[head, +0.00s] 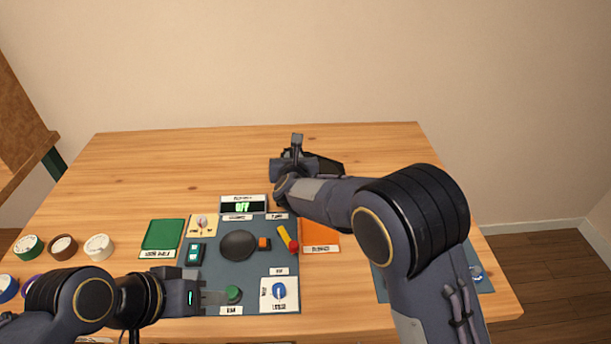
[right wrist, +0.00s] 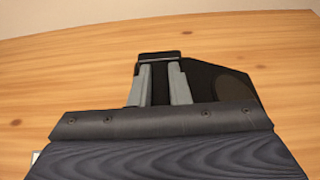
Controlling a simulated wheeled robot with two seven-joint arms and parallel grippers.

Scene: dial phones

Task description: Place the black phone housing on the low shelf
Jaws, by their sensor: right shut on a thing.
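The black phone housing (head: 328,164) is at the back middle of the table, partly hidden by my right arm. My right gripper (head: 297,150) is shut on it. In the right wrist view, the two grey fingers (right wrist: 160,82) close on the dark housing (right wrist: 213,80), which has a round, darker disc on its right part. I cannot tell whether the housing touches the table. My left gripper (head: 215,298) is low over the panel, its fingers beside a green button (head: 233,293); its opening is unclear. No low shelf can be made out with certainty.
A blue-grey panel (head: 255,275) holds a black dome (head: 238,245), a display reading OFF (head: 243,207), a yellow-red lever (head: 288,239) and a blue knob (head: 279,290). Green (head: 163,235) and orange (head: 320,241) pads flank it. Several round tubs stand left. The table's back left (head: 180,165) is clear.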

